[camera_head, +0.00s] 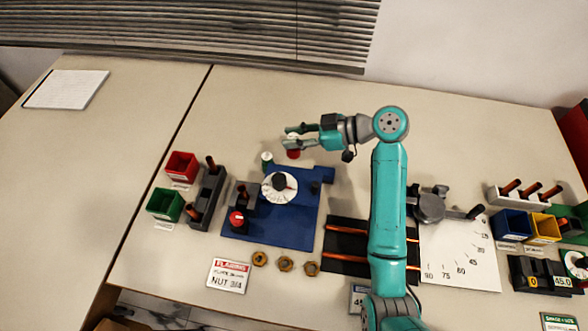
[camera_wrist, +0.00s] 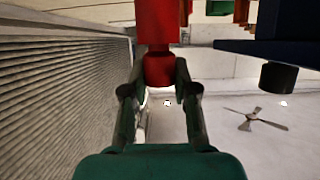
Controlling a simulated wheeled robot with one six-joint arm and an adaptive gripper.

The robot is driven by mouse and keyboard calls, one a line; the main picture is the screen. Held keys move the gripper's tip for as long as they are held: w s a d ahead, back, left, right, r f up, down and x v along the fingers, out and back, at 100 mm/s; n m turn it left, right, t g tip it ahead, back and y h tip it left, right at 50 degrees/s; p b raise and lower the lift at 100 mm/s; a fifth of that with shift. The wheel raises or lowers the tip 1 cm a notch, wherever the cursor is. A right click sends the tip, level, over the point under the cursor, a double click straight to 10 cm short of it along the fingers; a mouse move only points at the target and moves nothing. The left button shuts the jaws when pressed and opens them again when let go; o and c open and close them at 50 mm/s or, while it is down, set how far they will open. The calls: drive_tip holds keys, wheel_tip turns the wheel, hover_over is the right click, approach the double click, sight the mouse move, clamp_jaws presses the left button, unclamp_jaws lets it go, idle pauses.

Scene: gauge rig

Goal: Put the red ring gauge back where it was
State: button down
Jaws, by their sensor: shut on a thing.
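My gripper (camera_head: 289,137) is stretched out level above the table, behind the blue fixture plate (camera_head: 322,174). It is shut on a red piece (camera_head: 293,154), which hangs below the fingers in the head view. In the wrist view the red piece (camera_wrist: 158,25) has a wide body and a narrower rounded end between the two fingers (camera_wrist: 158,78). I cannot see a ring hole in it. A second red piece (camera_head: 238,219) with a pale top stands at the plate's front left. A small green piece with a pale top (camera_head: 267,159) is left of my gripper.
A white dial (camera_head: 279,188) sits on the blue plate. A dark rack with orange-tipped handles (camera_head: 206,198) stands left, beside a red bin (camera_head: 181,166) and a green bin (camera_head: 165,204). Brass nuts (camera_head: 285,264) lie in front. The table behind my gripper is clear.

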wheel_tip(320, 180, down, 10)
idle(0.6)
drive_tip(key=shift+f, duration=0.1)
drive_tip(key=c, duration=0.9)
unclamp_jaws()
drive_tip(key=shift+d, duration=0.1)
drive_tip(key=v, duration=1.2)
drive_tip(key=shift+r, duration=0.35)
